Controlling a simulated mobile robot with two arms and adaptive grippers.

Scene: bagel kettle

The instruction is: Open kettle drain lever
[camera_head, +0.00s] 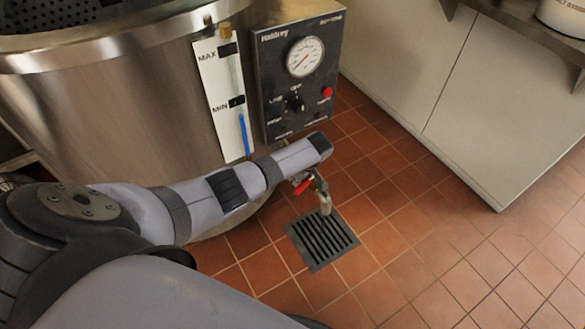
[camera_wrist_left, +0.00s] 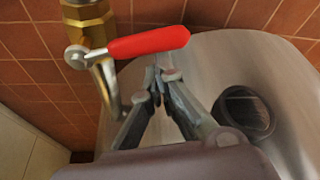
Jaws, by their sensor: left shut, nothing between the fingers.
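The red drain lever (camera_head: 302,186) sits on a brass valve with a downturned spout (camera_head: 325,203), low at the front of the steel kettle (camera_head: 110,110). In the left wrist view the lever (camera_wrist_left: 150,42) lies sideways from its pivot on the brass valve body (camera_wrist_left: 88,28). My left gripper (camera_wrist_left: 161,78) is shut and empty, its fingertips just below the lever in that picture. I cannot tell whether they touch it. In the head view my left wrist hides most of its fingers. My right gripper is not in view.
A control box (camera_head: 295,75) with a gauge and a red button, and a level gauge (camera_head: 224,100), are on the kettle above my wrist. A floor drain grate (camera_head: 322,240) lies below the spout. White cabinets (camera_head: 480,110) stand right; the tiled floor between is clear.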

